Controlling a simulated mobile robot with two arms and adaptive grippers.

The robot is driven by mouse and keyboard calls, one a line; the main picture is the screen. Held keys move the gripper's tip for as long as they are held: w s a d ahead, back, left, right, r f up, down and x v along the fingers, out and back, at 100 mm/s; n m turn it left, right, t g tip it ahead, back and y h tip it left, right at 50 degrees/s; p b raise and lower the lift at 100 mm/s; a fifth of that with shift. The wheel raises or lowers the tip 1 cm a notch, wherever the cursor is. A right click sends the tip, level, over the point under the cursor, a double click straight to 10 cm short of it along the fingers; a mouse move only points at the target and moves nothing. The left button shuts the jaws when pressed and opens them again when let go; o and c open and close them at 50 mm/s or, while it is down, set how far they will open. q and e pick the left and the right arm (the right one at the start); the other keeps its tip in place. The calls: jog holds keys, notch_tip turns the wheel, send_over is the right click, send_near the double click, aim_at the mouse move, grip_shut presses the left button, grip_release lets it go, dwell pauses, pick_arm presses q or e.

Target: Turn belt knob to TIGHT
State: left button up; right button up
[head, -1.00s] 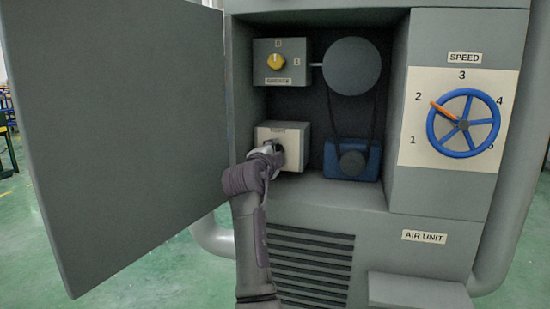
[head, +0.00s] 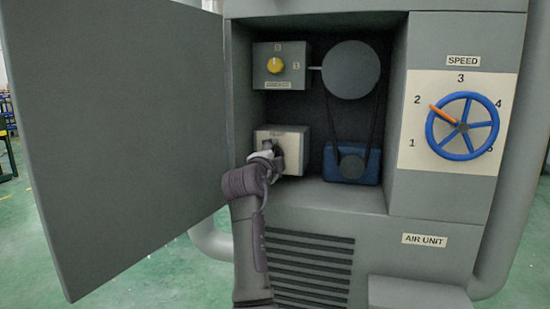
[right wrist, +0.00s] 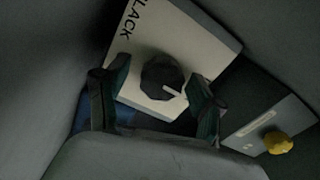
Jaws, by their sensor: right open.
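The belt knob (right wrist: 162,77) is a dark, faceted knob with a white pointer mark. It sits on a pale box (head: 291,137) in the lower left of the open cabinet. In the right wrist view the letters "LACK" show on the box face, and the white mark points away from that lettering. A TIGHT label is not readable. My right gripper (right wrist: 160,96) is open, with one finger on each side of the knob; I cannot tell whether they touch it. In the head view the gripper (head: 272,153) hides most of the knob. My left gripper is not in view.
A yellow knob (head: 275,65) is on a grey box above. A grey pulley (head: 351,70), a belt and a blue motor (head: 345,160) stand to the right. The open door (head: 110,130) is left. A blue SPEED wheel (head: 463,126) is on the right panel.

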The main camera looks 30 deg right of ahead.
jog(key=shift+s+a, duration=0.1)
jog(key=v, duration=0.7)
jog(key=shift+s+a, duration=0.1)
dwell(0.4)
